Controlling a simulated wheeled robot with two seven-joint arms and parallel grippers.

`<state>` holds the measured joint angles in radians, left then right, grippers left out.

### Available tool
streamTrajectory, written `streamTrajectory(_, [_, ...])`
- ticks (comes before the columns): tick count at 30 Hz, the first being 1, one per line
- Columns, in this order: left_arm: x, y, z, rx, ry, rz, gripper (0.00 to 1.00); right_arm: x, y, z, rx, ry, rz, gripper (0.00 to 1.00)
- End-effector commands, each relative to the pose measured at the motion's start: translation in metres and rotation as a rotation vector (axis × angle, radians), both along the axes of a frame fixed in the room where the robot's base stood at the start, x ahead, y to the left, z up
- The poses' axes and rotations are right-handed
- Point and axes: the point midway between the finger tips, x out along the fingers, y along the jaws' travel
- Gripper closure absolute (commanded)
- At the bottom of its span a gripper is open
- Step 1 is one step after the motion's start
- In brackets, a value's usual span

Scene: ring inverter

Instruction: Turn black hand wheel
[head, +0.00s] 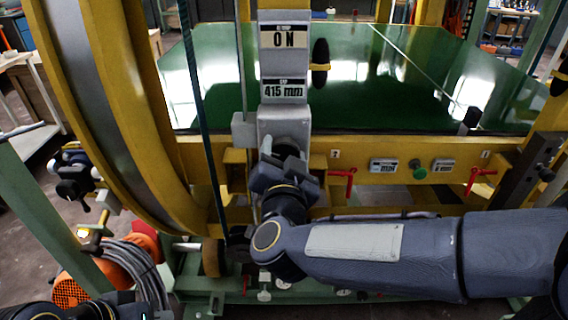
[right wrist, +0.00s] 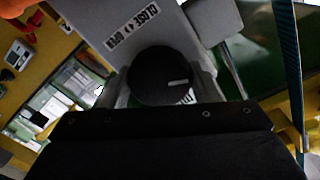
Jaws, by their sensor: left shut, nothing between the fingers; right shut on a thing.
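The black hand wheel (right wrist: 160,72) is a round knob with a short white mark on its face, on the front of the grey control column (head: 284,120). In the right wrist view it sits between the two grey fingers of my right gripper (right wrist: 160,88), which is shut on it. In the head view my right gripper (head: 284,160) reaches the column's lower front and hides most of the wheel. My left gripper (head: 120,299) is low at the bottom left, dark and partly cut off, away from the wheel; it is shut and empty.
The column carries "ON" and "415 mm" plates (head: 284,88). A large yellow ring (head: 140,110) stands at its left. Red handles (head: 342,180) and a green button (head: 419,173) line the yellow beam at its right. Orange equipment with coiled hose (head: 135,262) lies at lower left.

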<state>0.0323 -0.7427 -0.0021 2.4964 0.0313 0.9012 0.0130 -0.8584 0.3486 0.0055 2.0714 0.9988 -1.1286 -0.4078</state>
Motion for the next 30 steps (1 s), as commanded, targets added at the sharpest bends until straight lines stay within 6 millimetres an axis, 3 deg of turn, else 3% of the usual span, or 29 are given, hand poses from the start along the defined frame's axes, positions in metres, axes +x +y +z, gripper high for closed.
streamTrajectory(3, [0.0,0.0,-0.015,0.0,0.0,0.0,1.0,0.0,0.0,-0.006,0.112,0.003,0.002,0.67])
streamTrajectory(30, [0.0,0.0,-0.09,0.0,0.0,0.0,1.0,0.0,0.0,-0.006,0.938,0.003,0.001,0.67])
